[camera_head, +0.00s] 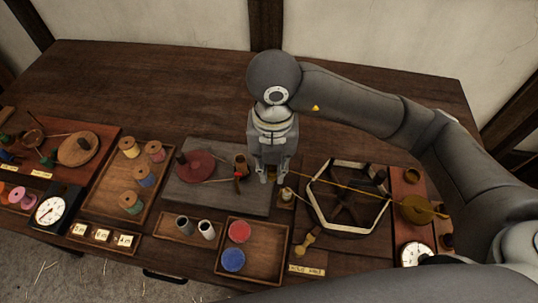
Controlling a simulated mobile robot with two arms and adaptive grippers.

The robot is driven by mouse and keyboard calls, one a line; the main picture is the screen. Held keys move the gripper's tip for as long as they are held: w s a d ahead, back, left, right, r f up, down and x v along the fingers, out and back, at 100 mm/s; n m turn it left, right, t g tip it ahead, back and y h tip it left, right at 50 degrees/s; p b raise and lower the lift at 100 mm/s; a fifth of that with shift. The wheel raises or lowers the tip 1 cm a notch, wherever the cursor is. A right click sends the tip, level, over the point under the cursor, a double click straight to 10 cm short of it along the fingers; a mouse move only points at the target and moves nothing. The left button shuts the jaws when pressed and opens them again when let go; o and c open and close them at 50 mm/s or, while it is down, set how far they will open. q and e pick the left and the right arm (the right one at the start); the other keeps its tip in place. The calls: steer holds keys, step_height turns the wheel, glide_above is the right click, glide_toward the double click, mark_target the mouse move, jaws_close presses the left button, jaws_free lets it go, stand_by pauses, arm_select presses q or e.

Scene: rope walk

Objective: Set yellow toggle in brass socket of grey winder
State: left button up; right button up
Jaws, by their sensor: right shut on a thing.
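The grey winder (225,202) is a grey board with a dark red disc (195,166), a brown cup (240,160) and a red-ended toggle (238,179). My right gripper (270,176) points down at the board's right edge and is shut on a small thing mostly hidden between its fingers. I cannot make out the yellow toggle's shape. A yellow cord (345,187) runs from beside the gripper, over the hexagonal frame, to a brass-coloured disc (417,209). The brass socket cannot be told clearly; the fingers cover that spot. My left gripper is not in view.
The hexagonal frame (322,214) stands right of the gripper, with a small pale-topped peg (286,196) between them. A tray (276,252) with red and blue discs lies in front. A spool tray (106,193) lies left. The table's back (170,80) is clear.

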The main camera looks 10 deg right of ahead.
steer(key=w+f, duration=0.2)
steer(key=w, duration=0.1)
steer(key=w+d+f+p, duration=0.1)
steer(key=w+f, duration=0.2)
steer(key=w+f+p, duration=0.1)
steer(key=w+f, duration=0.1)
steer(key=w, duration=0.2)
steer(key=shift+d+f, duration=0.25)
steer(key=shift+d, duration=0.1)
steer(key=shift+w+d+f+p, duration=0.1)
steer(key=shift+w+f+p, duration=0.2)
steer(key=shift+w+f, duration=0.4)
step_height(320, 180, down, 2)
steer(key=shift+s+f+p, duration=0.15)
steer(key=shift+f+p, duration=0.05)
steer(key=shift+p, duration=0.45)
steer(key=shift+f, duration=0.25)
